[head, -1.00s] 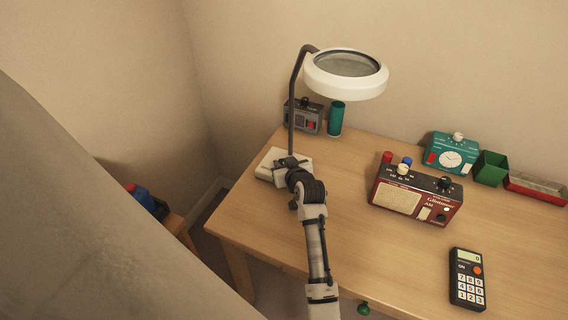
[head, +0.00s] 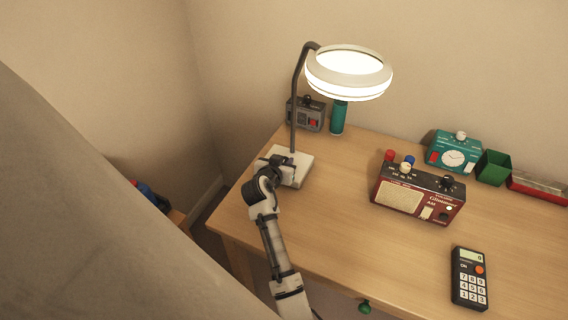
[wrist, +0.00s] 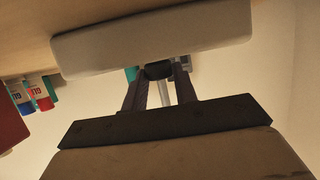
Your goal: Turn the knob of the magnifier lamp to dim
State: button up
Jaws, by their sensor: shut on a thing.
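The magnifier lamp (head: 345,83) stands at the desk's back left corner, its ring head glowing bright. Its dark post (head: 295,100) rises from a white block base (head: 303,165), which also shows in the wrist view (wrist: 150,42). A small dark knob (wrist: 158,71) on the base sits between my fingers in the wrist view. My gripper (wrist: 160,75) is shut on it. In the head view my gripper (head: 283,165) is at the left part of the base and hides the knob. The knob's setting cannot be read.
A grey box (head: 304,115) and a teal cylinder (head: 338,118) stand behind the lamp. A red radio (head: 418,195), a teal clock device (head: 455,152), a green bin (head: 493,167) and a calculator (head: 469,278) are to the right. The desk's front middle is clear.

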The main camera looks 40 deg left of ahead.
jog(key=shift+a+m+t+h+b, duration=0.2)
jog(key=shift+m+t+h+b, duration=0.1)
jog(key=shift+m+h+b, duration=0.8)
jog(key=o, duration=1)
jog(key=shift+s, duration=0.1)
jog(key=b+v, duration=0.3)
jog(key=v, duration=1)
jog(key=shift+s+r, duration=0.2)
jog(key=shift+s, duration=0.15)
jog(key=shift+a+r, duration=0.1)
